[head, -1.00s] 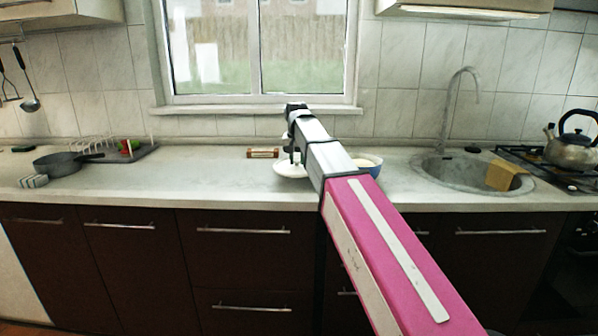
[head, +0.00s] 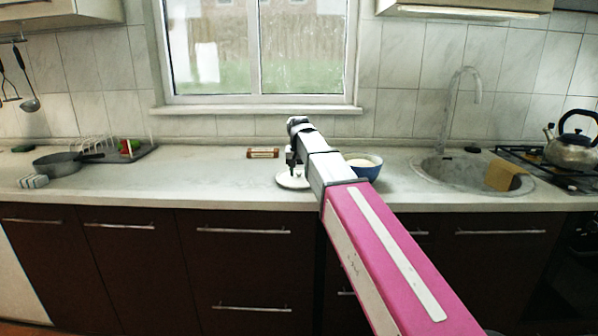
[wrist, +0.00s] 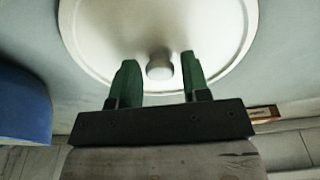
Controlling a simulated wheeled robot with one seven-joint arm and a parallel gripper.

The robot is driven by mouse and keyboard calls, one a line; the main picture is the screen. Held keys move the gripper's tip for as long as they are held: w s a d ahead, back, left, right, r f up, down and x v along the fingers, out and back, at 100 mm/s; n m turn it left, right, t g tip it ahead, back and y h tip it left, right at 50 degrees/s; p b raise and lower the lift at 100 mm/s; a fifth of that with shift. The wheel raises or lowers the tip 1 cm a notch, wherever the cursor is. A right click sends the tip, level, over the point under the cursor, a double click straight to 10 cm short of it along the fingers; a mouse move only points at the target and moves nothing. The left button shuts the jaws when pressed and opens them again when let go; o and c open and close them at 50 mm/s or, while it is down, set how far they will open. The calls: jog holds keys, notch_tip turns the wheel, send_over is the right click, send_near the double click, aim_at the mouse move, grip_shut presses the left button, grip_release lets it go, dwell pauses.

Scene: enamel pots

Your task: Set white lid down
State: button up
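The round white lid (head: 291,182) appears to lie flat on the counter near its front edge, below my gripper (head: 292,166). My arm hides its right part. In the wrist view the lid (wrist: 105,35) fills the top, with its round knob (wrist: 160,66) facing me. My gripper (wrist: 159,75) is open, with its green fingers on either side of the knob. A gap shows between the knob and each finger.
A small brown packet (head: 263,153) lies behind the lid. The counter (head: 200,175) to the left is clear up to the pan (head: 62,166).

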aim_at(299, 179)
jog(key=shift+o, duration=0.3)
notch_tip(299, 179, up, 12)
jog(key=s, duration=0.1)
jog(key=shift+s, duration=0.4)
jog(key=shift+r, duration=0.1)
